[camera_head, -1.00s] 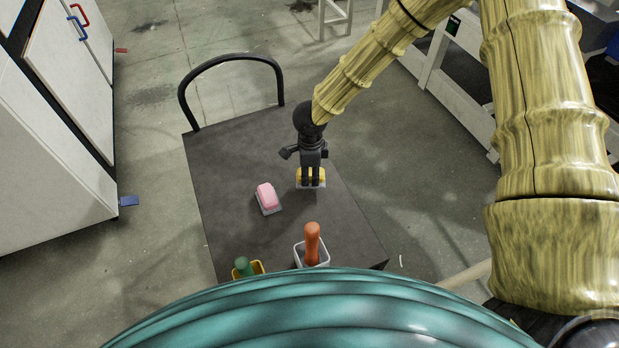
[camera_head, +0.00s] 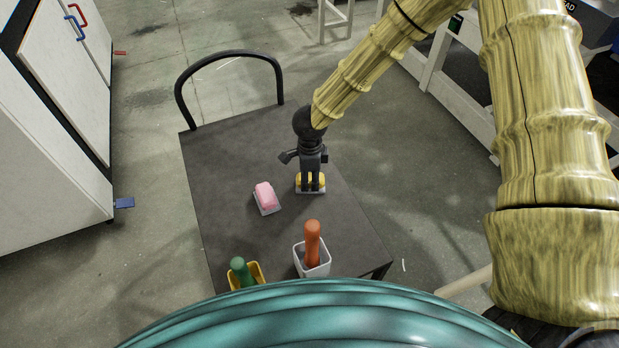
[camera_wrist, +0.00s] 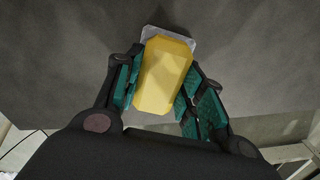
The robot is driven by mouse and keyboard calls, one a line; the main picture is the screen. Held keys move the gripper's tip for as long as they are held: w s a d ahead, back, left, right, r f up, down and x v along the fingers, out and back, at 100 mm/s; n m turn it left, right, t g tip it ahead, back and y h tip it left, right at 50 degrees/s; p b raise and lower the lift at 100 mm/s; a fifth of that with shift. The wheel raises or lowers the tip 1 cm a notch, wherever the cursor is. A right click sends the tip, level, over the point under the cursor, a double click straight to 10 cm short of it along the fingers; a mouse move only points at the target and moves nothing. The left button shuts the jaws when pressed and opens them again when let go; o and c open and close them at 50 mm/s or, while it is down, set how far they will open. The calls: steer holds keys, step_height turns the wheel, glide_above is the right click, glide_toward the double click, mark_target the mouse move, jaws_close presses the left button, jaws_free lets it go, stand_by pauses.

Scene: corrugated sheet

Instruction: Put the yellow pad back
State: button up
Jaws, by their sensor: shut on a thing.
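The yellow pad (camera_head: 303,181) is at the middle right of the dark table top, at a pale tray (camera_head: 312,190). My gripper (camera_head: 312,187) points down over it, with its fingers on the pad. In the wrist view the yellow pad (camera_wrist: 164,76) lies between the two teal-padded fingers of my gripper (camera_wrist: 158,92), which are shut on it. The pale tray's rim (camera_wrist: 168,34) shows beyond the pad's far end. I cannot tell whether the pad rests in the tray or is slightly above it.
A pink pad (camera_head: 265,195) sits on a pale tray to the left. Near the front stand a white container (camera_head: 318,270) with an orange-handled tool (camera_head: 312,240) and a yellow container (camera_head: 257,273) with a green-handled one (camera_head: 240,268). A black rail (camera_head: 228,55) rises at the table's back.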

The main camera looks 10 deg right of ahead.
mark_target(310, 177)
steer(key=o, duration=0.9)
steer(key=shift+r, duration=0.15)
step_height(310, 177, up, 12)
steer(key=p, duration=1.3)
steer(key=shift+f, duration=0.2)
